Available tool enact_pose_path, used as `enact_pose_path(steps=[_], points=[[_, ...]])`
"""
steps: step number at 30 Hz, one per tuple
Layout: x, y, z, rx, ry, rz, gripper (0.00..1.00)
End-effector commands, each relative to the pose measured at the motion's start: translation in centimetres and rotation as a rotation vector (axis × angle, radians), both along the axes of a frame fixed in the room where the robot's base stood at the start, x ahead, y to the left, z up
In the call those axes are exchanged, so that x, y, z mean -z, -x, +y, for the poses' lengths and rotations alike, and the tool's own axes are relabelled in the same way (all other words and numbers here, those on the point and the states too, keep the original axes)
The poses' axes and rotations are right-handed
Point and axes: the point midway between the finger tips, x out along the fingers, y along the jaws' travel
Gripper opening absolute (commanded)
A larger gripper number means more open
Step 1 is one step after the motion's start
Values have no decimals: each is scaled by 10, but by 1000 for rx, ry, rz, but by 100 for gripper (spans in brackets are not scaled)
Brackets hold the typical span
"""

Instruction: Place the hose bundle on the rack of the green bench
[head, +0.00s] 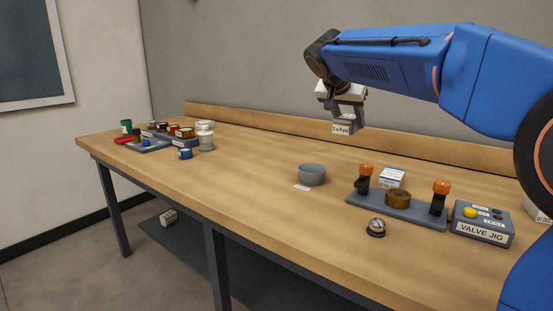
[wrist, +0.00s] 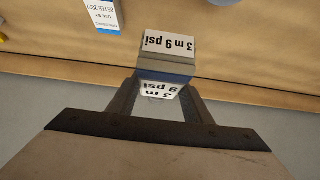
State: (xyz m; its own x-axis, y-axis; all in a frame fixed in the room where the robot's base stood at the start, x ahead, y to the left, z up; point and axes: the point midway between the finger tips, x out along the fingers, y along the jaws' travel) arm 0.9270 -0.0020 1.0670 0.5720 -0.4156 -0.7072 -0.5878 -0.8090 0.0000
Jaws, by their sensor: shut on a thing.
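My gripper (head: 347,112) is shut on a small grey block with white labels (head: 341,128), held in the air above the back of the wooden bench (head: 255,180). In the wrist view the labelled block (wrist: 166,68) sits between the two fingertips, and its label reads "3 m 9 psi". I cannot tell whether this block is the hose bundle; no coiled hose shows. No green bench or rack on one is in view; the bench here has a wooden top and dark grey legs.
A grey bowl (head: 312,175), a grey fixture with orange-topped posts (head: 412,212), a round gauge (head: 376,227) and the valve jig (head: 482,224) stand below and right of my gripper. Trays with small parts (head: 150,144) fill the far left.

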Motion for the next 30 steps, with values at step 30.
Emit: enact_pose_path(steps=[30], points=[[123, 0, 0, -1, 2, 1, 8]])
